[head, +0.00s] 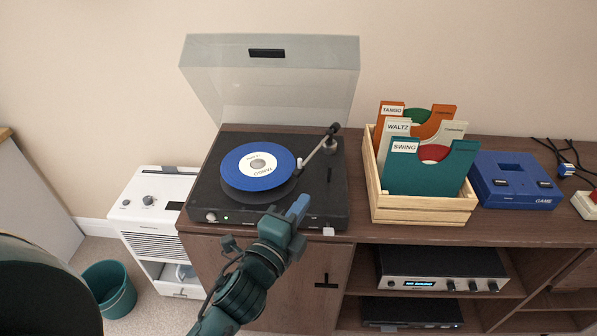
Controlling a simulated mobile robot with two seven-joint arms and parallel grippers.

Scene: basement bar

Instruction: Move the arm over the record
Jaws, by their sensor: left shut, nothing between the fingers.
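A blue record (246,177) with a white label lies on the platter of the black turntable (205,198). The turntable's clear lid (290,85) stands raised behind it. The silver tonearm (315,153) is at the right of the deck, its pivot at the back right and its front end near the record's right edge. I cannot tell whether that end is over the record. My left gripper (297,208) is shut and empty at the turntable's front right, in front of the tonearm. My right gripper is not in view.
The turntable stands on a brown wooden cabinet (345,250). To its right are a wooden crate (425,207) of record sleeves and a blue game console (515,182). A white appliance (150,215) and a green bin (110,290) stand on the left.

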